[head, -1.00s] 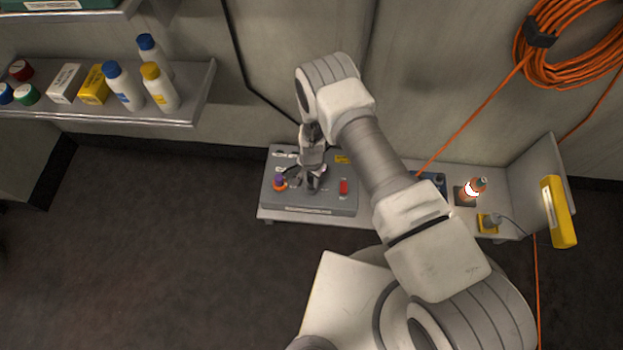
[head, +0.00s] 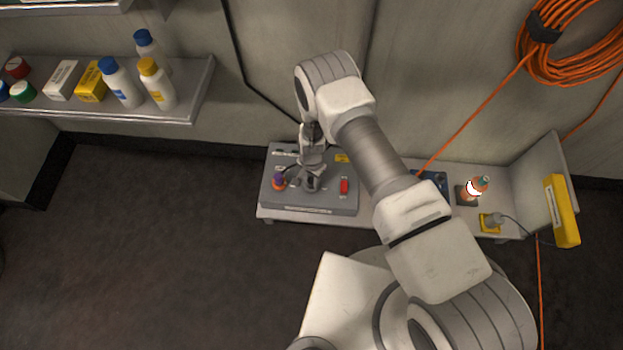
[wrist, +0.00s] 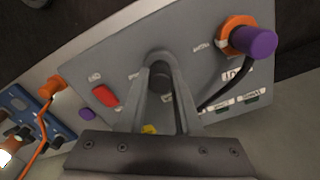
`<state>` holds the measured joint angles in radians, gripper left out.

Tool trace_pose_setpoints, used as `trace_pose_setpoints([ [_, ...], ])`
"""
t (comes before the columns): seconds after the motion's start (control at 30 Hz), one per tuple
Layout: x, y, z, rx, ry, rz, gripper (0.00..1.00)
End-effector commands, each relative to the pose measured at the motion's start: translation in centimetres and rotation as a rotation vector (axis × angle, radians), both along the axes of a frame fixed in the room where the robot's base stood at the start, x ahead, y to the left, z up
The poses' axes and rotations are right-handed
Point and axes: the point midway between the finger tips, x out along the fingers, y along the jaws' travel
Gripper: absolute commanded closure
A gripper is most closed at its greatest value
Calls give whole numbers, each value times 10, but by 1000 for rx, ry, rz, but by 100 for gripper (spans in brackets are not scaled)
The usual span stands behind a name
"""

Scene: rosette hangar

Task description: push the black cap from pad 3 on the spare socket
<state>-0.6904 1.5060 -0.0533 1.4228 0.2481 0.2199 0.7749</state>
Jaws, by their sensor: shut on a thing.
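My gripper (head: 311,184) is over the middle of the grey panel box (head: 330,203) on the low bench. In the wrist view, my gripper (wrist: 160,80) is shut on a small dark round thing, most likely the black cap (wrist: 161,73), held between the fingertips. The cap is close to the panel face; I cannot tell whether it touches a socket, and any spare socket under it is hidden. A purple plug (wrist: 254,42) with a black cable sits in an orange ring (wrist: 232,24) on the panel. A red switch (wrist: 105,95) is on the other side of the gripper.
A blue tray (head: 433,180) stands right of the panel box, partly behind my arm. Beyond it are an orange-and-white object (head: 472,188) and a yellow block (head: 490,222). An orange cable (head: 475,115) hangs from a coil on the wall. A shelf with bottles is at the left.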

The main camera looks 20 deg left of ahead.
Motion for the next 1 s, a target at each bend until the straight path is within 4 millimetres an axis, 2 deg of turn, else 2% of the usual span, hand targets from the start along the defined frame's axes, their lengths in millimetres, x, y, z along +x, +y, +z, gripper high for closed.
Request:
trace_pose_setpoints([
  [0.97,0,0,-1,0,0,0,100],
  [1.0,0,0,-1,0,0,0,62],
])
